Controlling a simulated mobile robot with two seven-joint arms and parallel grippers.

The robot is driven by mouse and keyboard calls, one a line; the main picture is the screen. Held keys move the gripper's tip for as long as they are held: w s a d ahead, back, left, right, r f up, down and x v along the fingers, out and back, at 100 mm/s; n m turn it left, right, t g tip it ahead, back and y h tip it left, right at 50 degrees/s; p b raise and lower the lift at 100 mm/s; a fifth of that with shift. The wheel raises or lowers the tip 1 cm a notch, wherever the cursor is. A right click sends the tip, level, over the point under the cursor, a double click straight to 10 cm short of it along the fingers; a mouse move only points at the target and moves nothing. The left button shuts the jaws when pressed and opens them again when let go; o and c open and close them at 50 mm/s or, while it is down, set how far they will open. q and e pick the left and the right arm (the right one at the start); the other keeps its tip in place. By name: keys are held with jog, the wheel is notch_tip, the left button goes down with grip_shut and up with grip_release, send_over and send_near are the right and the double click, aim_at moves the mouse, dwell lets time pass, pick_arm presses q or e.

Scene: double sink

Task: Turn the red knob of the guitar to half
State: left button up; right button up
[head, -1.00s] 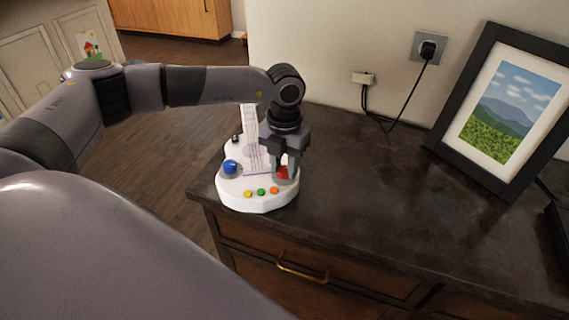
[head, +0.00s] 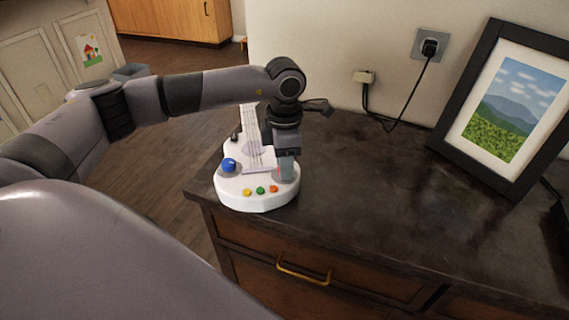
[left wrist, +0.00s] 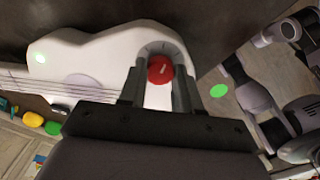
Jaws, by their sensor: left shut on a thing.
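The white toy guitar (head: 262,196) lies on the dark dresser top near its left front corner, its neck pointing away. My left gripper (head: 286,172) points down over the right part of the guitar body. In the left wrist view, the red knob (left wrist: 160,69) sits between the two fingers of my left gripper (left wrist: 159,78), which are shut on it. The white guitar body (left wrist: 95,58) spreads to the left there. In the head view the fingers hide nearly all of the red knob. My right gripper is not in view.
A blue knob (head: 229,165) and yellow, green and orange buttons (head: 260,190) are on the guitar. A framed picture (head: 503,108) stands at the right. A black plug and cable (head: 429,47) hang on the wall. The dresser top (head: 400,210) right of the guitar is clear.

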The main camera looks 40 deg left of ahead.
pick_arm(q)
jog(key=m, duration=0.2)
jog(key=shift+m+b, duration=0.35)
jog(key=shift+m, duration=0.05)
jog(key=shift+m+b, duration=0.3)
jog(key=shift+m, duration=1.2)
jog(key=o, duration=1.1)
jog(key=shift+c, duration=0.2)
jog(key=shift+r, duration=3.6)
